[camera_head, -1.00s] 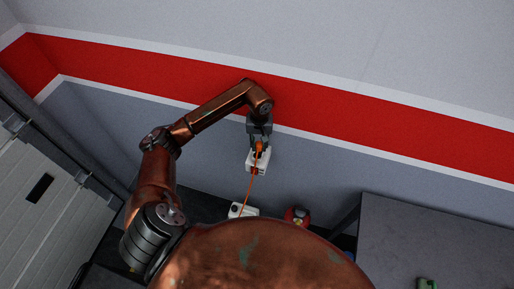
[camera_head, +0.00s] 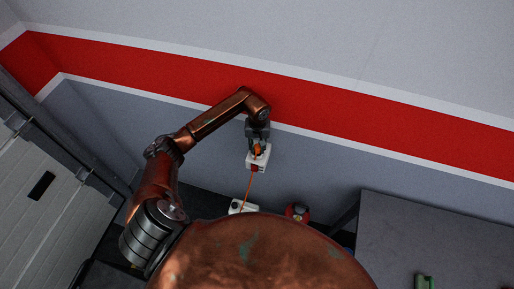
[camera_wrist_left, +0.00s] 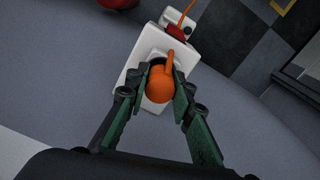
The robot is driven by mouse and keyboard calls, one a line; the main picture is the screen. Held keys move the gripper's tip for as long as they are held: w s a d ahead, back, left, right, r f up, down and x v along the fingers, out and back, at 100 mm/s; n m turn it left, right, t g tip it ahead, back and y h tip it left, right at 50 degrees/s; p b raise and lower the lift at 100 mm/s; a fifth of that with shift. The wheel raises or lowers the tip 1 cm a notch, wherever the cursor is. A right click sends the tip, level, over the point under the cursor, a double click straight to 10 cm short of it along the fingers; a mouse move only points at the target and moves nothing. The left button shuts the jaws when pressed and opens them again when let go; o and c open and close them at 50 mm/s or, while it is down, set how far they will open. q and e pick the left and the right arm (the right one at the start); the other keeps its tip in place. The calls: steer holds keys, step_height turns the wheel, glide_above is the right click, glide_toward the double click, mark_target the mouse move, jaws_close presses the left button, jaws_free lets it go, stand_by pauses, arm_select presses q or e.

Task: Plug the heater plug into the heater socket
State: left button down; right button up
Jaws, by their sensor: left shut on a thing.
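The heater socket is a white box on the grey wall (camera_head: 264,158), below the red stripe. It also shows in the left wrist view (camera_wrist_left: 142,52). My left gripper (camera_head: 256,143) is in front of it, with its green fingers shut on the orange heater plug (camera_wrist_left: 161,86). The plug overlaps the dark round recess of the socket in the wrist view; how far it sits inside I cannot tell.
A red rounded object (camera_head: 297,212) stands on the floor near the wall. A panelled door (camera_head: 45,205) is at the left.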

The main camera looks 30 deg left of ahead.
mark_target(258, 146)
arm_select(q)
steer(key=shift+f+b, duration=0.3)
steer(key=c, duration=1.7)
jaws_free()
steer(key=shift+r, duration=0.15)
steer(key=shift+r+p, duration=0.25)
steer(key=shift+p, duration=0.25)
step_height(258, 146, up, 7)
steer(key=p, duration=0.3)
steer(key=shift+r, duration=0.55)
